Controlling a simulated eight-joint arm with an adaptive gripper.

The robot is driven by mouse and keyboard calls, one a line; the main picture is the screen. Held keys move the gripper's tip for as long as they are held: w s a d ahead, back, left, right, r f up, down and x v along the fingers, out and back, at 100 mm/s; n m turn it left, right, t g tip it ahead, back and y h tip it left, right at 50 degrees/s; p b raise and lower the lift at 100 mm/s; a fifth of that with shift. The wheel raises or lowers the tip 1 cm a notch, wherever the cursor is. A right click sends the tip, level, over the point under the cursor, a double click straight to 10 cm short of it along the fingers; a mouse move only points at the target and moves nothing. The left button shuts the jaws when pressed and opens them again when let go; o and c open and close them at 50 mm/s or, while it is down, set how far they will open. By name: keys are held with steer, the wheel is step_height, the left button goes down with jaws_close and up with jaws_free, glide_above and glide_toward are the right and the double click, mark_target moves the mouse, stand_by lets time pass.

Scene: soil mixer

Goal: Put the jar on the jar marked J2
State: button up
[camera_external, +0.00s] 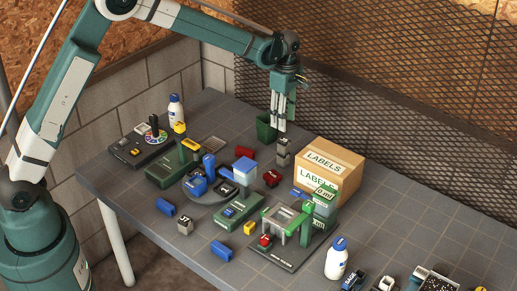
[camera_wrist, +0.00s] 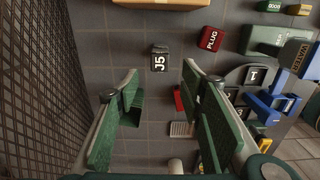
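A dark grey jar marked J5 (camera_wrist: 160,60) shows from above in the wrist view, in the gap ahead of my fingertips and apart from them. In the external view, a small grey jar (camera_external: 283,145) sits below my gripper (camera_external: 279,126), with another grey piece (camera_external: 282,159) directly under it, seemingly stacked. Another grey jar (camera_external: 185,226) stands at the table's front left; its marking is too small to read. No J2 marking can be read in either view. My gripper is open, its green pads (camera_wrist: 160,97) wide apart with nothing between them.
A cardboard LABELS box (camera_external: 329,170) stands right of the grey jars. A green press (camera_external: 290,230) stands in front.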

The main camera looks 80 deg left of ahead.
stand_by(0.4)
steer(key=s+d+r+m+t, duration=0.1)
steer(key=s+d+r+m, duration=0.35)
steer(key=d+r, duration=0.55)
steer(key=s+d+r+m+t, duration=0.1)
steer(key=s+d+r+m, duration=0.35)
steer(key=d+r, duration=0.55)
steer(key=s+d+r+m+t, duration=0.1)
steer(key=s+d+r+m, duration=0.25)
steer(key=s+d, duration=0.3)
steer(key=s+d+r+m+t, duration=0.1)
steer(key=s+d+r+m, duration=0.1)
steer(key=s+d+m, duration=0.35)
steer(key=s+d+f+m+t, duration=0.1)
steer(key=s+d+f+m, duration=0.1)
steer(key=s+d+m, duration=0.2)
steer(key=s+d+f+m+t, duration=0.2)
steer(key=s+d+m, duration=0.3)
steer(key=s+d, duration=0.5)
steer(key=s, duration=0.6)
steer(key=shift+d+f, duration=0.3)
steer(key=shift+d, duration=0.05)
